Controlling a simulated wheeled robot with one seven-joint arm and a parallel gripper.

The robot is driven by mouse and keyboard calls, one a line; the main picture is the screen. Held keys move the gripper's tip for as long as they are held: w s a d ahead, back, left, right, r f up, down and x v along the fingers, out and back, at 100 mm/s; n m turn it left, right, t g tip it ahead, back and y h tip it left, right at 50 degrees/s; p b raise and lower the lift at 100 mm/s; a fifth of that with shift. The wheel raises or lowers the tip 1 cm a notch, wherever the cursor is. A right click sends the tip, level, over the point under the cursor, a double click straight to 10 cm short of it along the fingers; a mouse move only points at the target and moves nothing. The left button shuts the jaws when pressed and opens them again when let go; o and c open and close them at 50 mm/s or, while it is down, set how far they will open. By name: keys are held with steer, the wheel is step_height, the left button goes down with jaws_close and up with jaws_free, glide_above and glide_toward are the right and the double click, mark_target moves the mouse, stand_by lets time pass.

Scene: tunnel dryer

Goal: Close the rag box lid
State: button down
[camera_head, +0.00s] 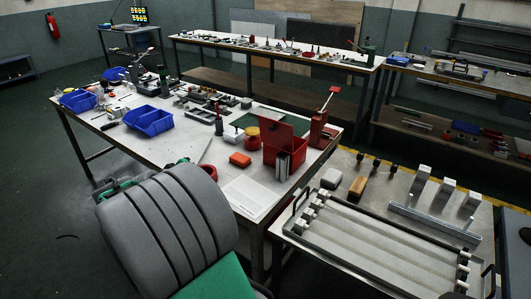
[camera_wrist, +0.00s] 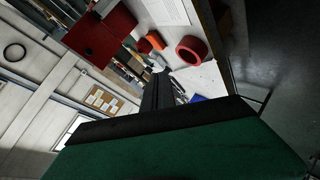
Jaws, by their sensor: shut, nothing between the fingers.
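The red rag box (camera_head: 298,153) stands on the near right part of the workbench in the head view. Its red lid (camera_head: 277,134) stands raised, open, above the box. Grey upright pieces show at the box's front. In the tilted wrist view the lid (camera_wrist: 84,38) appears as a dark red plate at upper left, beside the brighter red box (camera_wrist: 118,20). My gripper (camera_wrist: 158,90) shows in the wrist view as dark fingers, shut and empty, apart from the box and lid. In the head view my large grey arm hides the gripper.
A red ring (camera_head: 209,173), an orange block (camera_head: 240,159) and a white sheet (camera_head: 250,197) lie near the box. A red-handled tool (camera_head: 319,128) stands right behind it. Blue bins (camera_head: 149,121) sit further left. A roller tray (camera_head: 385,240) is at front right.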

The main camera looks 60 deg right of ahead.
steer(key=s+d+f+g+h+b, duration=0.2)
steer(key=s+d+f+g+h, duration=0.15)
steer(key=d, duration=0.65)
steer(key=n+g+h+b, duration=0.1)
steer(key=n+h+b, duration=0.1)
steer(key=n+h, duration=0.25)
glide_toward(271, 129)
steer(key=shift+m, duration=0.45)
steer(key=d, duration=0.2)
steer(key=d+p, duration=0.1)
steer(key=d, duration=0.3)
steer(key=shift+s+d+r, duration=0.25)
steer(key=shift+d+r, duration=0.05)
steer(key=shift+d, duration=0.1)
steer(key=shift+w+r+p, duration=0.1)
steer(key=shift+r+p, duration=0.1)
steer(key=shift+p, duration=0.3)
